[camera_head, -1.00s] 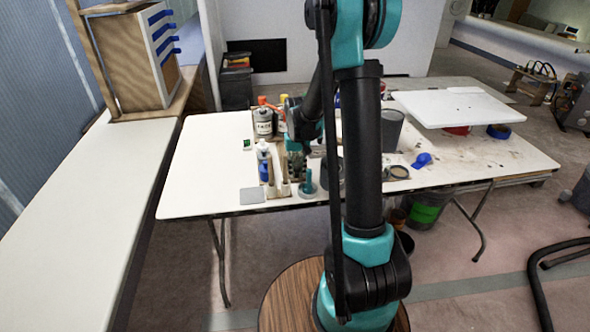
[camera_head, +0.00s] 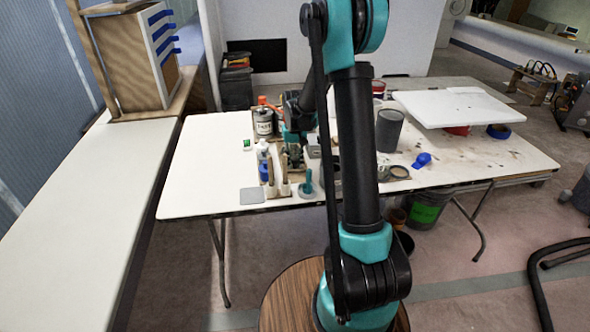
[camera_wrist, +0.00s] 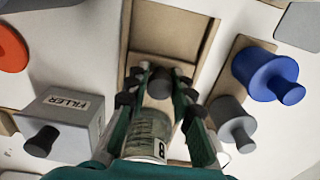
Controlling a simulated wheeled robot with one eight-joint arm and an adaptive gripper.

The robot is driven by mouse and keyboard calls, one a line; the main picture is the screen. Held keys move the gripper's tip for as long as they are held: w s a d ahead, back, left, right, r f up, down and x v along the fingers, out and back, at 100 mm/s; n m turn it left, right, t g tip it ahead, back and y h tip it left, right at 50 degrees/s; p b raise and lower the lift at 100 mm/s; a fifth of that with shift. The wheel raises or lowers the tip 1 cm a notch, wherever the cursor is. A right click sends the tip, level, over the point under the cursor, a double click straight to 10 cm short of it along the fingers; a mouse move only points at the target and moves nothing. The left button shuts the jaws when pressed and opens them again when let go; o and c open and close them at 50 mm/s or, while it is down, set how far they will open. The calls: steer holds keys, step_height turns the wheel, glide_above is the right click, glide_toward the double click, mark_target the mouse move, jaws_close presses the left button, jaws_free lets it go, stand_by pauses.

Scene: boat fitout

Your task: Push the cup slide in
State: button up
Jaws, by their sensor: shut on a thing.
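In the wrist view a pale wooden tray-like slide (camera_wrist: 170,28) with raised side walls runs away from me. A dark round knob (camera_wrist: 158,83) sits at its near end. My gripper (camera_wrist: 164,76) has its teal and black fingers on both sides of this knob and appears shut on it. A can marked "B" (camera_wrist: 147,130) shows between the fingers, nearer the palm; I cannot tell whether they touch it. In the head view my gripper (camera_head: 293,158) is low at the wooden holder (camera_head: 281,187) on the white table; the contact is too small to tell.
A filler can (camera_wrist: 68,112) stands left of the fingers, and a blue bottle (camera_wrist: 262,72) and a grey bottle (camera_wrist: 228,112) stand close on the right. In the head view a grey cup (camera_head: 389,130) stands right of my arm. The table's left end (camera_head: 200,150) is clear.

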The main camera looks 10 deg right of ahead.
mark_target(292, 152)
steer(key=shift+w, duration=3)
steer(key=o, duration=1.8)
steer(key=shift+o, duration=0.2)
steer(key=shift+r, duration=0.1)
step_height(292, 152, up, 7)
steer(key=s+d+r+t, duration=0.2)
steer(key=s+t, duration=0.1)
steer(key=s, duration=0.7)
steer(key=s+d+r+t, duration=0.2)
steer(key=s+r+t, duration=0.15)
steer(key=s, duration=0.75)
steer(key=s+f+g, duration=0.2)
steer(key=s+f, duration=0.6)
steer(key=s, duration=0.5)
steer(key=shift+s+f, duration=0.2)
steer(key=shift+s, duration=0.15)
